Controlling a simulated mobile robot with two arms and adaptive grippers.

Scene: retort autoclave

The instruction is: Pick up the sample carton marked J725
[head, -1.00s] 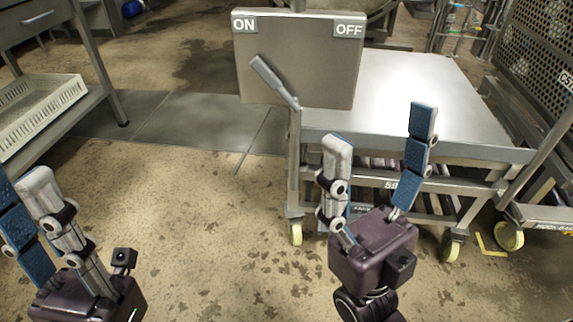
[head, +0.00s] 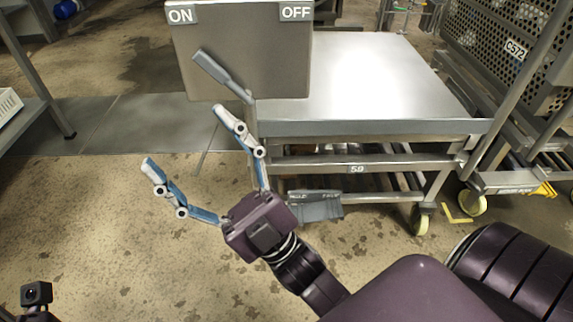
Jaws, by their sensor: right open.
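No sample carton and no J725 mark can be made out in the head view. My right gripper (head: 186,135) is open and empty, its two fingers spread apart over the floor, in front of the switch box and left of the steel trolley. My left gripper shows only a small camera and a bit of dark housing (head: 36,293) at the bottom left corner; its fingers are out of the frame.
A grey switch box (head: 245,60) with ON and OFF labels and a lever stands left of a bare-topped trolley (head: 370,85) marked 59. A perforated basket (head: 500,45) marked C572 sits on a wheeled cart at right. The floor (head: 110,220) at left is clear.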

